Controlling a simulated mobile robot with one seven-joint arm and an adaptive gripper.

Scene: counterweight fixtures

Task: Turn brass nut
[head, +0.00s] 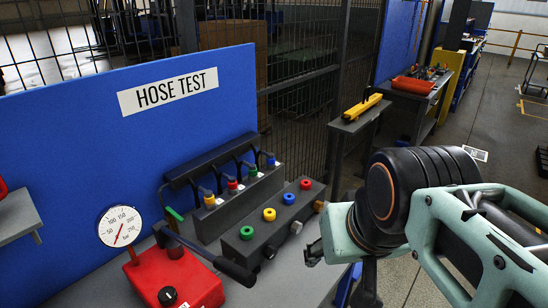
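A small brass-coloured fitting (318,206), which looks like the brass nut, sits on the right front side of a dark block (262,258) on the test bench. A silver fitting (296,227) sits nearer on the same side, and a dark one (270,252) nearer still. My gripper (313,253) shows only as a small dark part at the left edge of my mint-green wrist, below and apart from the brass fitting. Most of it is hidden behind my arm, so its fingers and opening cannot be made out.
The block's top carries green, yellow, blue and red rings. Behind it stands a hose rack (222,185) with coloured caps. A red pump box (190,284) with a gauge (120,227) and black lever is at left. A blue HOSE TEST panel (60,130) backs the bench.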

